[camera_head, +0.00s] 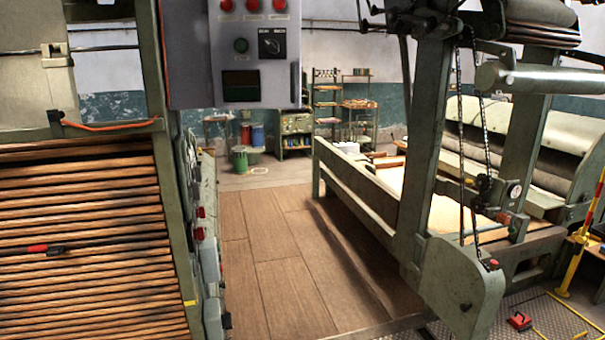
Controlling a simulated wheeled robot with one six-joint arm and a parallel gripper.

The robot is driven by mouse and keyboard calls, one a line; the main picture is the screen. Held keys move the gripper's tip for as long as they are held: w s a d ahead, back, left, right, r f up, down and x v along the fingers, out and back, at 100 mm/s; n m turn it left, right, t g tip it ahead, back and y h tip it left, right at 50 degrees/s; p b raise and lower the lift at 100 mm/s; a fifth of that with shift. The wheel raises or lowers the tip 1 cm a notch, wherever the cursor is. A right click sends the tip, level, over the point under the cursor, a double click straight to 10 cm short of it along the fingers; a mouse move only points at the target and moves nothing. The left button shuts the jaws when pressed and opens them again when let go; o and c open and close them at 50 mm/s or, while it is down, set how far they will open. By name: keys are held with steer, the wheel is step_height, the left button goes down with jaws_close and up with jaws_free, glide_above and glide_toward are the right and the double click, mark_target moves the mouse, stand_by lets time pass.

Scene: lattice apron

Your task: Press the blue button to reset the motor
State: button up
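No blue button can be made out in the head view. A grey control box (190,62) hangs at the top, cut off by the upper edge. It carries a row of red buttons (252,5), a dark green button (241,45), a black rotary switch (272,43) and a dark window (241,85). A narrow side panel (208,250) on the left machine has several small red and grey controls, seen edge-on, too small to tell apart. No motor can be identified for certain. My gripper is not in view.
A slatted machine (80,190) fills the left, with a red-and-black item (45,248) on its slats. A large green machine frame (425,150) with chains stands right. Between them runs a clear wooden floor (280,260). Shelves (327,105) and drums (240,158) stand behind.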

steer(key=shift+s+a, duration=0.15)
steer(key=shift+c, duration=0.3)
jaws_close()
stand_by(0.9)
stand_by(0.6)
